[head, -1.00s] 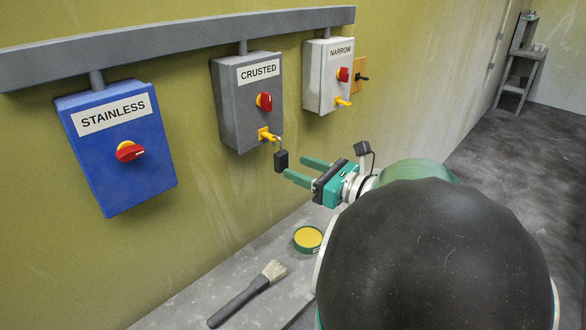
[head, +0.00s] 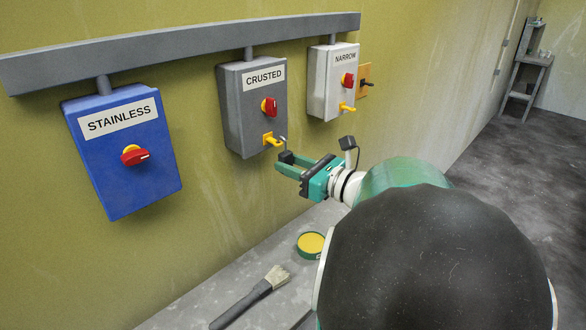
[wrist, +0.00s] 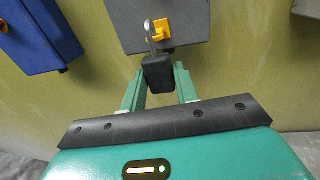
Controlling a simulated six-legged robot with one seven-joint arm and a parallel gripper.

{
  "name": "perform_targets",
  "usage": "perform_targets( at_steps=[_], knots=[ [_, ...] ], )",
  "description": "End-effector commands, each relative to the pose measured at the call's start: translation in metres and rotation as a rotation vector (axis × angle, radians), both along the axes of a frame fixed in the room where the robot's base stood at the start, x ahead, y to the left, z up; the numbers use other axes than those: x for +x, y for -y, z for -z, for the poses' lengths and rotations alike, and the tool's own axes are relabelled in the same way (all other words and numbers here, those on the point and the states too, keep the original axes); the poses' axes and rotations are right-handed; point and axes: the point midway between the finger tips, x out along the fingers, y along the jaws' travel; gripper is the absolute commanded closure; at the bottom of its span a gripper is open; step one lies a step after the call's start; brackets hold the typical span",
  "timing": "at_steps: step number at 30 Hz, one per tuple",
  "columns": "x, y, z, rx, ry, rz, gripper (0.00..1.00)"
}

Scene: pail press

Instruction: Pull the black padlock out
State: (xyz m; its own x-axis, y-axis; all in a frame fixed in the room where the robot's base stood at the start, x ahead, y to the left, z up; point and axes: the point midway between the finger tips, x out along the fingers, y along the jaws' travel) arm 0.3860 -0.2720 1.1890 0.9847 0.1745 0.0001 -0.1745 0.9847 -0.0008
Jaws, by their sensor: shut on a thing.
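The black padlock (head: 286,157) is at the front of the grey box marked CRUSTED (head: 252,106), with its body below a yellow hasp (head: 272,139). Its metal shackle (wrist: 150,34) rises to the hasp; I cannot tell whether it still passes through the hasp's hole. My gripper (head: 284,164) is shut on the padlock body, with one green finger on each side. In the wrist view the padlock body (wrist: 157,73) sits upright between the fingertips, and the yellow hasp (wrist: 162,32) is just beyond it.
A blue box marked STAINLESS (head: 124,150) hangs to the left and a white box marked NARROW (head: 332,82) to the right. A brush (head: 250,296) and an open tin of yellow stuff (head: 311,244) lie on the grey bench below.

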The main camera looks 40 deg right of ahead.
Motion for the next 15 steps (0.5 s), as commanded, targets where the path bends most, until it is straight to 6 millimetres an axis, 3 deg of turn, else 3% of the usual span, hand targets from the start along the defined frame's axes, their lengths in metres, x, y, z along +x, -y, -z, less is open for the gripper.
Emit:
perform_targets(
  at_steps=[15],
  knots=[
    [0.0,0.0,-0.024,-0.001,0.001,0.0,0.95]
  ],
)
